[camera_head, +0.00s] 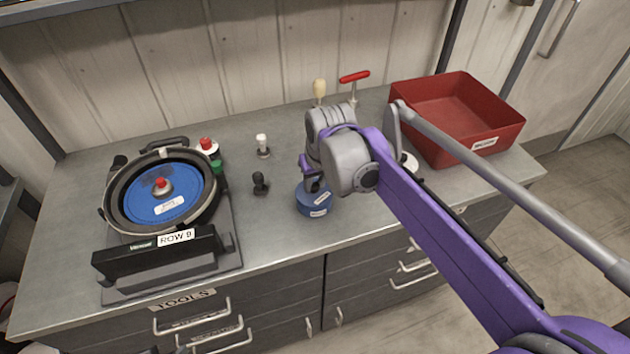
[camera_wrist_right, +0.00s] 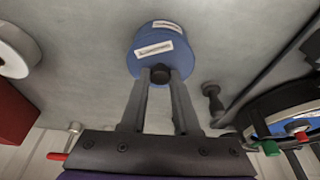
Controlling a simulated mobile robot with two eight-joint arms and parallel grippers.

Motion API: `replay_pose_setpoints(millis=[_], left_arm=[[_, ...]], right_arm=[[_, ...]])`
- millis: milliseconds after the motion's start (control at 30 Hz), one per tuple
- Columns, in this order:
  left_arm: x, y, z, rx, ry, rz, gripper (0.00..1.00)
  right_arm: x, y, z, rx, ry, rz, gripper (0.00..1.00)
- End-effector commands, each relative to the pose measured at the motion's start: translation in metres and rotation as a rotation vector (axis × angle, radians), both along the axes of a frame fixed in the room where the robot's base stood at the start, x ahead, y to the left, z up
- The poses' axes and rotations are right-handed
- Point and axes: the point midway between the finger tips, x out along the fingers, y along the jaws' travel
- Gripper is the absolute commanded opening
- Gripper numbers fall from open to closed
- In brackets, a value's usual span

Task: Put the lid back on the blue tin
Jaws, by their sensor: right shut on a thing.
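The blue tin (camera_head: 318,210) stands on the grey workbench, right of its middle, with a white label on its side. My right gripper (camera_head: 313,186) is above it, pointing down. In the right wrist view its two fingers (camera_wrist_right: 160,76) are shut on the dark knob of the blue lid (camera_wrist_right: 143,63), which has a white label. The lid lines up closely with the tin, whose labelled side (camera_wrist_right: 170,26) shows beyond it. I cannot tell whether the lid is fully seated or slightly raised. My left gripper is not in view.
A seed meter with a blue disc (camera_head: 150,205) stands on the left of the bench (camera_head: 265,235). A black knobbed piece (camera_head: 260,184) and a white-topped one (camera_head: 263,146) stand left of the tin. A red bin (camera_head: 440,148) is at the right, with upright tools (camera_head: 320,92) behind.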

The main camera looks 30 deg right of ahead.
Motion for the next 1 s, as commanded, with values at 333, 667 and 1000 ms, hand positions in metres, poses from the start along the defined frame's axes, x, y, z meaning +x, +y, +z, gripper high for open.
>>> replay_pose_setpoints(millis=[333, 667, 1000], left_arm=[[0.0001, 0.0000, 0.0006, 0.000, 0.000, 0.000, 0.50], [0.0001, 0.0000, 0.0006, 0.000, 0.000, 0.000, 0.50], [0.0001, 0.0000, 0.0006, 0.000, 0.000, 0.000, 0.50]], right_arm=[[0.0000, 0.0000, -0.0001, 0.000, 0.000, 0.000, 0.00], [0.0000, 0.0000, -0.0001, 0.000, 0.000, 0.000, 0.64], [0.0000, 0.0000, -0.0001, 0.000, 0.000, 0.000, 0.94]])
